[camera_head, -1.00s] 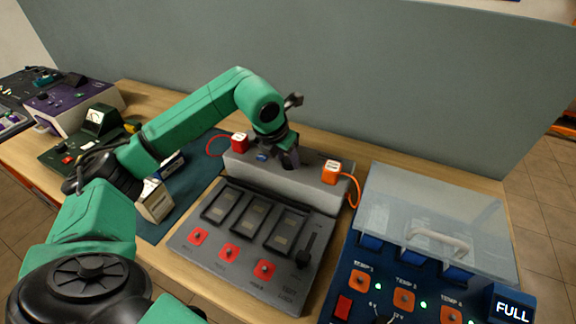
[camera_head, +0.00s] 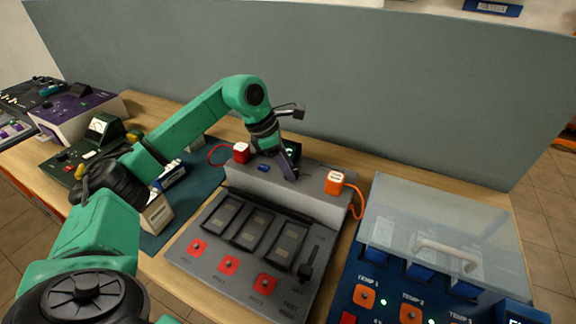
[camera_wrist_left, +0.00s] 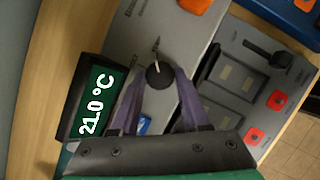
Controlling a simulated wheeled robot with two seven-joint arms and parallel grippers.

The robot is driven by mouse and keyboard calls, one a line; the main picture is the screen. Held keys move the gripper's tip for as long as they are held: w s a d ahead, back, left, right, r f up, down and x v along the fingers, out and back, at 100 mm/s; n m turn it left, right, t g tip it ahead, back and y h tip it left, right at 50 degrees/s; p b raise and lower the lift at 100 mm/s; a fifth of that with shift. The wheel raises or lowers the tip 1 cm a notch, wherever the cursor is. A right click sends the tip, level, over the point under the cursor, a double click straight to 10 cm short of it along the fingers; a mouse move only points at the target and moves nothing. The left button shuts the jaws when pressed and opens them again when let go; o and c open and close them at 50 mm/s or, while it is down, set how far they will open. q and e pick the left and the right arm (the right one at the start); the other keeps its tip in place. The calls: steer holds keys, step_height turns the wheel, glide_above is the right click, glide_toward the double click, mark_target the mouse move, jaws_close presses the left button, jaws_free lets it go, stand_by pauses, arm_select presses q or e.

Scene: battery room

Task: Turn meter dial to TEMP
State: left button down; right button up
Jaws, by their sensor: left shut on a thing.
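The meter is a long grey box (camera_head: 275,186) on the bench, with a red plug block (camera_head: 241,152) at its left and an orange plug block (camera_head: 336,182) at its right. My left gripper (camera_head: 291,174) reaches down onto its top. In the left wrist view, its purple fingers close on both sides of the round black dial (camera_wrist_left: 160,73). The dial's white pointer line points toward a small label at the top, too small to read. A dark display (camera_wrist_left: 88,110) beside it reads 21.0 °C. In the head view, the fingers hide the dial.
A grey panel (camera_head: 205,263) with red buttons, dark bays and a slider lies in front of the meter. A blue unit (camera_head: 372,270) with a clear lid stands at the right. A grey partition (camera_head: 400,100) rises behind. Other instruments crowd the left.

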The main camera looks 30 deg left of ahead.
arm_select(q)
steer(key=shift+m, duration=0.5)
steer(key=shift+c, duration=1.9)
jaws_free()
steer(key=shift+g, duration=0.3)
steer(key=v, duration=1.4)
steer(key=shift+a+r+b, duration=0.25)
steer(key=shift+b, duration=0.05)
